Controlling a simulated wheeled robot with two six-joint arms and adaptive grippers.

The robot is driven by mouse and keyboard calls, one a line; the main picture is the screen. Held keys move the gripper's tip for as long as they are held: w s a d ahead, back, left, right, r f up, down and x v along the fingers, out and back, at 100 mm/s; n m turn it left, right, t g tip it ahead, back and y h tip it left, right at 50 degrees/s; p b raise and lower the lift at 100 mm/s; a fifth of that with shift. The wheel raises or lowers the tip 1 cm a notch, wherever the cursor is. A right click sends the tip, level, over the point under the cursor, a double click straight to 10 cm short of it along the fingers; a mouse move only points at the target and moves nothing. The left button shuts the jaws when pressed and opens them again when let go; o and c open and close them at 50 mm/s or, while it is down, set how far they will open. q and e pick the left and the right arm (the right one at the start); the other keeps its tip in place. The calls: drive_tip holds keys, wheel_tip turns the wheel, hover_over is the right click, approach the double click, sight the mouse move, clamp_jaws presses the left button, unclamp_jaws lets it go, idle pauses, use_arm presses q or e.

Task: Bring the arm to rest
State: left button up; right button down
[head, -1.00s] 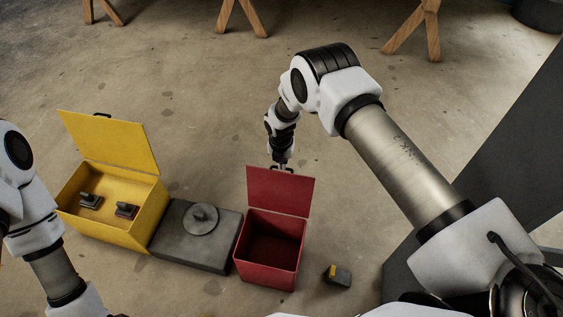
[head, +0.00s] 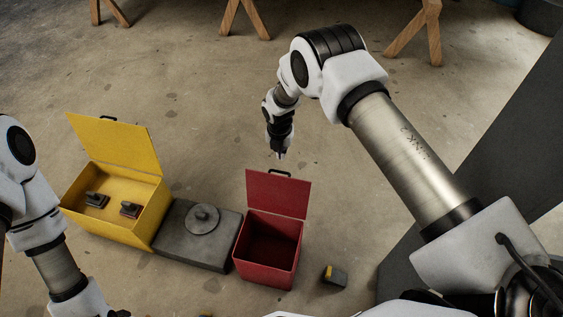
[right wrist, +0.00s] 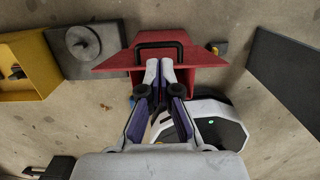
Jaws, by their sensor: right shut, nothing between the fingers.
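My right gripper (head: 280,154) hangs above and behind the open red box (head: 268,274) in the head view. It is shut and empty, and a small gap shows between it and the black handle on the red lid (head: 278,193). In the right wrist view the closed fingers (right wrist: 160,66) point toward the red lid and its black handle (right wrist: 159,46). My left arm shows at the left edge of the head view, but its gripper is not visible.
A yellow box (head: 142,223) with its lid up holds two dark tools (head: 130,209). A grey block with a round disc (head: 201,220) sits between the boxes. A small dark and yellow block (head: 335,276) lies right of the red box. Wooden trestle legs (head: 243,18) stand behind.

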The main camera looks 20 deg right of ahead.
use_arm(q)
drive_tip(key=shift+w+a, duration=0.1)
drive_tip(key=shift+w, duration=0.1)
use_arm(e)
drive_tip(key=r, duration=0.1)
drive_tip(key=w+r, duration=0.1)
drive_tip(key=w+d+r, duration=0.1)
drive_tip(key=r, duration=0.1)
drive_tip(key=shift+w, duration=0.15)
use_arm(q)
wheel_tip(320, 180, up, 11)
drive_tip(key=p, duration=1.1)
use_arm(e)
drive_tip(key=s+d+r+m, duration=0.1)
drive_tip(key=s+r+m, duration=0.1)
drive_tip(key=s+m, duration=1.2)
drive_tip(key=s+d+r+m+g, duration=0.1)
drive_tip(key=s+r+m, duration=0.1)
drive_tip(key=s+m, duration=1.3)
drive_tip(key=s, duration=1.1)
drive_tip(key=shift+m+y, duration=0.3)
drive_tip(key=shift+y, duration=0.1)
